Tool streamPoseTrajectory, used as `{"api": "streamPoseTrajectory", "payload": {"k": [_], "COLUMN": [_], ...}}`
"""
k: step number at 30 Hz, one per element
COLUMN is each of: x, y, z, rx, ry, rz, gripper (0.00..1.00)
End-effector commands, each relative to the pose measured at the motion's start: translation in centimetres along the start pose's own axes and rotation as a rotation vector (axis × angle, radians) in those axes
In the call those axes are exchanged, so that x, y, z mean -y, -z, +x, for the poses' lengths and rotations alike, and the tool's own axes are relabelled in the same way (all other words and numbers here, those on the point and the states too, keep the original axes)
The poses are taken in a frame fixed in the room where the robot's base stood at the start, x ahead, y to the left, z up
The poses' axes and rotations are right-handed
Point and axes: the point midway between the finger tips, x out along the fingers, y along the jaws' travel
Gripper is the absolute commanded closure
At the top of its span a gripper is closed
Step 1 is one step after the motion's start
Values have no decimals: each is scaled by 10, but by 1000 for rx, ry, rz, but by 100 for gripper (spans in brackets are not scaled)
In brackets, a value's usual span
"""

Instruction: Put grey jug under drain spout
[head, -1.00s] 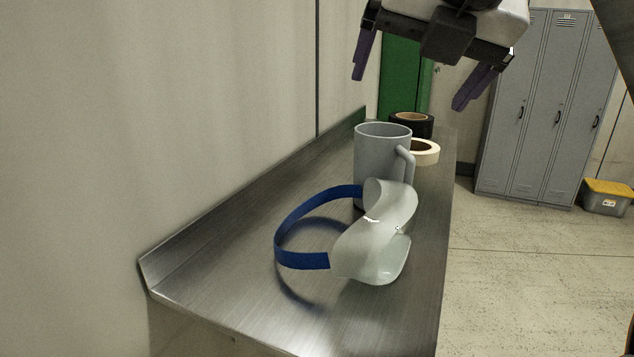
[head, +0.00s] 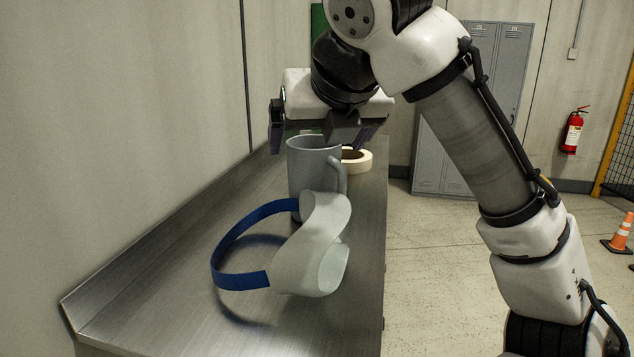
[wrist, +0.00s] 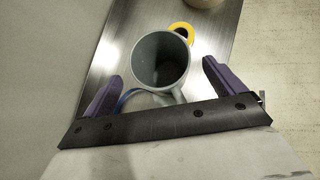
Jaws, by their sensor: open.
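The grey jug (head: 307,165) stands upright on the steel bench, its handle on the right in the head view. In the wrist view I look down into the jug (wrist: 160,62), which is empty, with its handle towards the lower right. My gripper (head: 325,140) is above and just behind the jug's rim in the head view. Its purple fingers (wrist: 165,88) are spread wide, one on each side of the jug, touching nothing that I can see. No drain spout shows in these views.
A wall borders the bench on the left. Lockers (head: 440,150) stand beyond on the right.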

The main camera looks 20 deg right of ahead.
Motion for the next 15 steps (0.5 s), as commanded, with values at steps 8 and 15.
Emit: {"api": "streamPoseTrajectory", "payload": {"k": [8, 15], "x": [1, 1], "y": [1, 2], "z": [38, 42], "rx": [-1, 0], "ry": [0, 0], "rz": [1, 0], "gripper": [6, 6]}}
